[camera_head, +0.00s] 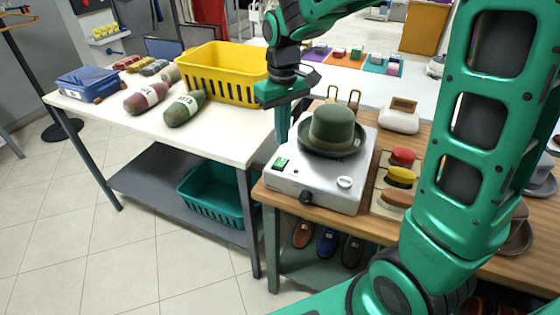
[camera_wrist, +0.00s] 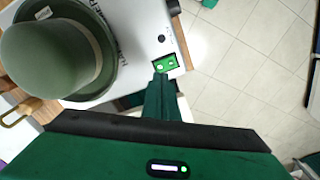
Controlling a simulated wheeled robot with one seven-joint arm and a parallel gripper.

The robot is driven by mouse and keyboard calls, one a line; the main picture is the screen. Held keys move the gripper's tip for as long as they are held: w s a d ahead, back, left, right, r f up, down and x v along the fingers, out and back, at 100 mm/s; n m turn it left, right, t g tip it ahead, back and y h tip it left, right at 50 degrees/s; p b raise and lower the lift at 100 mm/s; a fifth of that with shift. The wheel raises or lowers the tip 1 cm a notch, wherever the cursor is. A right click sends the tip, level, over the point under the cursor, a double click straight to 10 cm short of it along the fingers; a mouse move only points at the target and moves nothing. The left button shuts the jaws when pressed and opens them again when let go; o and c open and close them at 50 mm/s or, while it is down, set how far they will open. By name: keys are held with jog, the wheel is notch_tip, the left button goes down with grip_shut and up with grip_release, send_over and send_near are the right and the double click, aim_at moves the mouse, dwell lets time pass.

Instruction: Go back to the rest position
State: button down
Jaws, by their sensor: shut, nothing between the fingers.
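My gripper (camera_head: 281,138) is shut and empty, pointing down at the near left corner of a white hat machine (camera_head: 318,196). Its fingertips (camera_wrist: 160,80) appear close to the machine's green switch (camera_wrist: 167,63), which also shows in the head view (camera_head: 281,163). I cannot tell whether they touch it. A green hat (camera_head: 333,128) sits upright on the machine, to the right of my gripper. In the wrist view the hat (camera_wrist: 45,55) is at the left. My arm rises over the machine and covers part of the right side.
The machine stands on a wooden table (camera_head: 466,264) with brushes (camera_head: 401,176) beside it. On the left, a white table (camera_head: 225,143) bears a yellow basket (camera_head: 218,74), a blue box (camera_head: 87,82) and wrapped rolls (camera_head: 184,108). A teal crate (camera_head: 212,210) is below. Tiled floor is clear in front.

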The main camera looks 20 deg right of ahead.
jog(key=shift+r, duration=0.7)
jog(key=s+d+r+m, duration=0.1)
jog(key=s+d+m, duration=0.3)
jog(key=s+d, duration=0.75)
jog(key=s+d+f+m, duration=0.1)
jog(key=s+d+m, duration=0.1)
jog(key=s, duration=0.5)
jog(key=s+d+f+m, duration=0.1)
jog(key=s+d+m, duration=0.2)
jog(key=s, duration=0.5)
jog(key=shift+d+f, duration=0.15)
jog(key=shift+d, duration=0.45)
